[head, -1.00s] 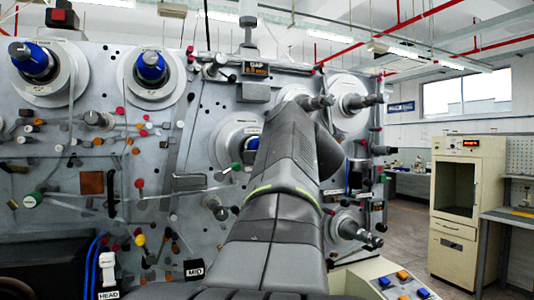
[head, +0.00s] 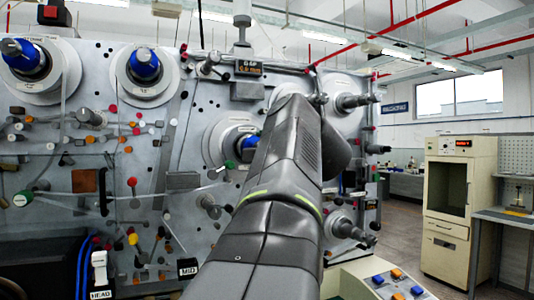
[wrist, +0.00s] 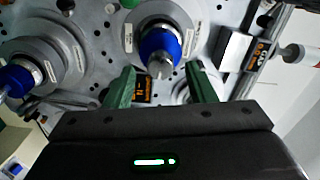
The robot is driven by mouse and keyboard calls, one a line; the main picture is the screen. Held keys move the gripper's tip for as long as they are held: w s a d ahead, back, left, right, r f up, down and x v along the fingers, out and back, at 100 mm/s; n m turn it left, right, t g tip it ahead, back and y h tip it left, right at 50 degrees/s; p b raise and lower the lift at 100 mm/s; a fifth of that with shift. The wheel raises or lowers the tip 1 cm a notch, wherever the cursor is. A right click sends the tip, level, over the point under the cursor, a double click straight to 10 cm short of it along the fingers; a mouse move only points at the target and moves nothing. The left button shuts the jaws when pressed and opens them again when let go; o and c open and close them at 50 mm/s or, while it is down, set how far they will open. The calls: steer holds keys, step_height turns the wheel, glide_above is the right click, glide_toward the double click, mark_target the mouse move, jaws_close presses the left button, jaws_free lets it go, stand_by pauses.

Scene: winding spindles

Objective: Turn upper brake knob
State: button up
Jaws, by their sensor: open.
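My gripper (wrist: 161,68) shows in the wrist view as two green fingers, spread apart with no object held between them. A spindle with a blue hub (wrist: 160,45) and grey tip is in front of the fingers, on a pale round flange. In the head view my gripper is hidden behind my dark arm, which reaches up to the panel (head: 150,210). I cannot tell which knob is the upper brake knob.
Blue-hubbed spindles (head: 144,64) line the panel's top left. Bare metal shafts (head: 355,101) stick out at the right. The GAP display (head: 248,68) is near the top. A control box (head: 385,282) stands low right, with open floor and a cream cabinet (head: 460,190) beyond.

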steer(key=b+v, duration=0.2)
steer(key=v, duration=0.8)
steer(key=shift+s, duration=0.2)
steer(key=p+x, duration=0.3)
steer(key=x, duration=1)
steer(key=shift+w, duration=0.4)
